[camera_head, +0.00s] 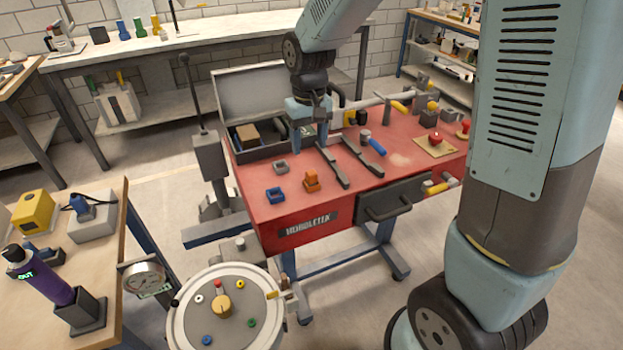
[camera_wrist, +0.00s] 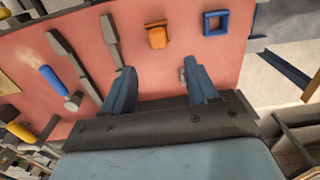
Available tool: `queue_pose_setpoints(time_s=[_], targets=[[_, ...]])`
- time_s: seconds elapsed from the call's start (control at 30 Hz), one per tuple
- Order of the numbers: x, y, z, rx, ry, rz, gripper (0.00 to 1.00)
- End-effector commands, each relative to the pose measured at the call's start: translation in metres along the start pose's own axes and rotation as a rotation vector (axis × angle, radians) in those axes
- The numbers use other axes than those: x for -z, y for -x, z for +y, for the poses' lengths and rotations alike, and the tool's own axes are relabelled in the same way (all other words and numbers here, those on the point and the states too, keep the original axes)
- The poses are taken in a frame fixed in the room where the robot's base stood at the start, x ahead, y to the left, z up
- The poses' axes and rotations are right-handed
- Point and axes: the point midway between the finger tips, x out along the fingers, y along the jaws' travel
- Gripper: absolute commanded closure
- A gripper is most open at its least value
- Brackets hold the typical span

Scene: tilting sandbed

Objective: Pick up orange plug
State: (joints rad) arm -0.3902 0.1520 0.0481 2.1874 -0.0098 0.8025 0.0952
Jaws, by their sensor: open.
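The orange plug (camera_head: 312,181) stands on the red table top (camera_head: 270,210) near its front edge. It also shows in the wrist view (camera_wrist: 157,36), at the top middle, beyond my fingertips and roughly between their lines. My gripper (camera_head: 309,143) hangs above the back part of the red table, behind the plug in the head view. Its two blue fingers are apart and empty in the wrist view (camera_wrist: 160,75). The gripper does not touch the plug.
A blue square socket (camera_head: 275,195) sits left of the plug, and a grey one (camera_head: 281,167) lies behind. Two dark bars (camera_head: 332,168) lie close on the right. A blue-handled hammer (camera_head: 373,143) lies farther right. An open grey toolbox (camera_head: 250,95) stands behind.

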Motion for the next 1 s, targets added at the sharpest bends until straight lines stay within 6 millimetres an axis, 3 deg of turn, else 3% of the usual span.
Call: queue_pose_setpoints(time_s=[0.2, 0.47, 0.73, 1.0], targets=[[-0.001, -0.031, 0.000, 0.000, 0.000, -0.003, 0.42], [-0.003, -0.045, 0.001, 0.000, 0.000, -0.002, 0.42], [-0.011, -0.080, 0.002, 0.000, 0.001, -0.003, 0.42], [-0.010, -0.090, 0.002, 0.000, 0.000, 0.000, 0.42]])
